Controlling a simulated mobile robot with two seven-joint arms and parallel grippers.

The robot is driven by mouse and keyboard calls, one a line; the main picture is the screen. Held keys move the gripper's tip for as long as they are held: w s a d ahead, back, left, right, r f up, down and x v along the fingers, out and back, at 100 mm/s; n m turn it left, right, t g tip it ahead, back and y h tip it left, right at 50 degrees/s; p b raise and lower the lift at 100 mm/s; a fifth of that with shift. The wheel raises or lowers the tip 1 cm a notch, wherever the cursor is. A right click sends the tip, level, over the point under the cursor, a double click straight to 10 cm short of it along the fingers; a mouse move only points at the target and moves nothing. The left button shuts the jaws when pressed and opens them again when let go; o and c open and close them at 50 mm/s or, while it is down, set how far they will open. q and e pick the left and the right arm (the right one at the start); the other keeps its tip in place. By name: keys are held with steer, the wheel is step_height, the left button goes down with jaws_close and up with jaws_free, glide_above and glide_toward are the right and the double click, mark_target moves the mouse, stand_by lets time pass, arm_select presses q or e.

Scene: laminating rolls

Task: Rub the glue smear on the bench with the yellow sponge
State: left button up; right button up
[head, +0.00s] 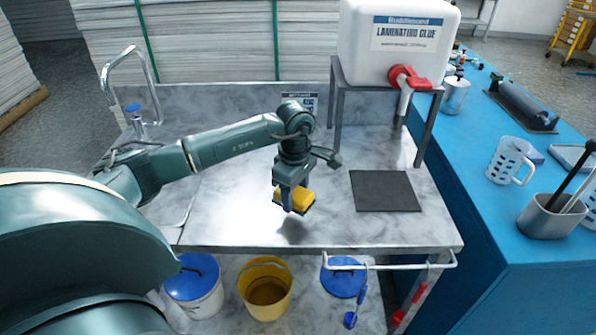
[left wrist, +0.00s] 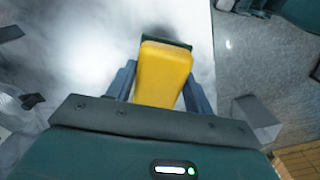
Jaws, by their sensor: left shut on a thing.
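My left gripper (head: 291,201) is over the front part of the grey marbled bench (head: 230,215). It is shut on the yellow sponge (head: 298,200), which has a dark green scouring layer on one face. In the left wrist view the sponge (left wrist: 162,75) sits between the two fingers (left wrist: 158,88). A shadow shows on the bench just below and in front of the sponge, so it seems held slightly above the surface. I cannot make out the glue smear; bright glare covers much of the bench top. My right gripper is not in view.
A dark square mat (head: 385,191) lies right of the sponge. A white glue tank (head: 395,45) with a red tap (head: 408,78) stands on a metal stand behind it. A tap (head: 135,85) is at the left. Buckets (head: 265,288) stand below. A blue counter (head: 480,140) borders the right.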

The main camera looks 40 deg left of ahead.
arm_select(q)
step_height(320, 180, up, 3)
steer(key=shift+f+p, duration=0.2)
steer(key=shift+p, duration=0.4)
steer(key=shift+r, duration=0.15)
